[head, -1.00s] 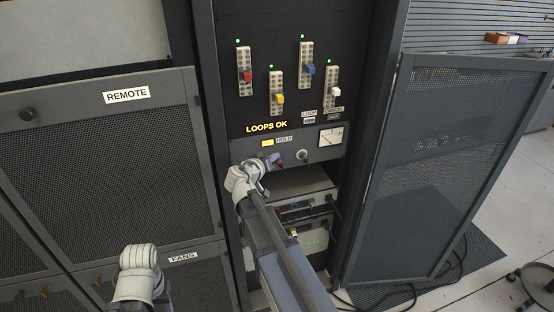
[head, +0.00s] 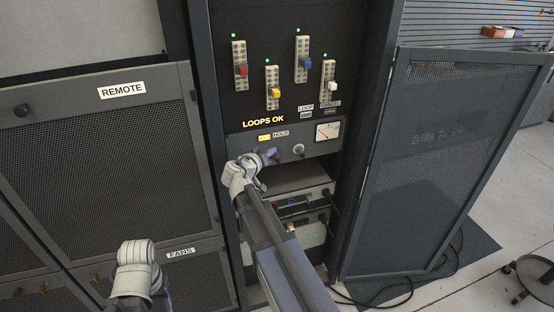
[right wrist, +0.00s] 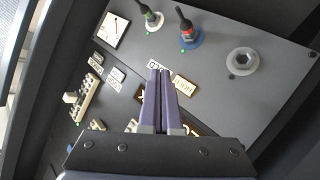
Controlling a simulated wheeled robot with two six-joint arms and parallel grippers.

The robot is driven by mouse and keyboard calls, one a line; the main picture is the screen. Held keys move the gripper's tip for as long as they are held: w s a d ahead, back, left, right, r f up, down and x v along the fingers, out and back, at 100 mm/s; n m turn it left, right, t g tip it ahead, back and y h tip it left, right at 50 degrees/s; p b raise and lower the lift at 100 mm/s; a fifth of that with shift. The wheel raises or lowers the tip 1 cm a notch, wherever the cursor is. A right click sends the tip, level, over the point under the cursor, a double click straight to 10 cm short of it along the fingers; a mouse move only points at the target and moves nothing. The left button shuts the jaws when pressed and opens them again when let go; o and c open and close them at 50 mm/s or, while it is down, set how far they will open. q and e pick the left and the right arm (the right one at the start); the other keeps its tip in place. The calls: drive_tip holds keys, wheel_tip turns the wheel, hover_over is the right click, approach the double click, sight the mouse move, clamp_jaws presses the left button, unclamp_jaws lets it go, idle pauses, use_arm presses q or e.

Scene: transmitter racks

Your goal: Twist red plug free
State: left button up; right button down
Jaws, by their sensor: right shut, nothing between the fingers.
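A red plug (head: 240,71) sits in the leftmost vertical strip of the rack in the head view, below a green light. My right gripper (head: 272,156) is at the grey panel below the strips, well below this plug. The right wrist view shows its two purple fingers (right wrist: 160,73) closed together and empty, with their tips by the HOLD label. Also in the right wrist view, a black-stemmed connector with a blue ring (right wrist: 189,36) has a small red spot. The left arm shows at the lower left; its fingers are out of view.
Yellow (head: 274,93), blue (head: 304,62) and white (head: 332,87) plugs sit in neighbouring strips. A meter (head: 328,131) is on the grey panel. An open mesh door (head: 420,160) stands at the right. Cables lie on the floor.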

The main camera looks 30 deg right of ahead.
sight(277, 158)
drive_tip(key=c, duration=1.6)
unclamp_jaws()
drive_tip(key=c, duration=1.4)
unclamp_jaws()
drive_tip(key=shift+f, duration=0.25)
drive_tip(key=o, duration=0.6)
drive_tip(key=f+n+b, duration=0.1)
drive_tip(key=n+b, duration=0.1)
drive_tip(key=a+f+n+b, duration=0.1)
drive_tip(key=f+n+b, duration=0.1)
drive_tip(key=w+f+n+b, duration=0.1)
drive_tip(key=f+n+b, duration=0.1)
drive_tip(key=shift+w+a+f, duration=0.1)
drive_tip(key=shift+a+f, duration=0.05)
drive_tip(key=shift+a, duration=0.05)
drive_tip(key=shift+c, duration=0.2)
drive_tip(key=shift+o, duration=0.8)
drive_tip(key=shift+a+f+n+b, duration=0.15)
drive_tip(key=shift+f+n+b, duration=0.25)
drive_tip(key=shift+n, duration=0.3)
drive_tip(key=shift+o, duration=0.3)
drive_tip(key=shift+w+a+f+n, duration=0.1)
drive_tip(key=shift+n, duration=0.5)
drive_tip(key=b+x, duration=0.2)
drive_tip(key=x, duration=0.5)
drive_tip(key=shift+d, duration=0.45)
drive_tip(key=shift+c, duration=0.4)
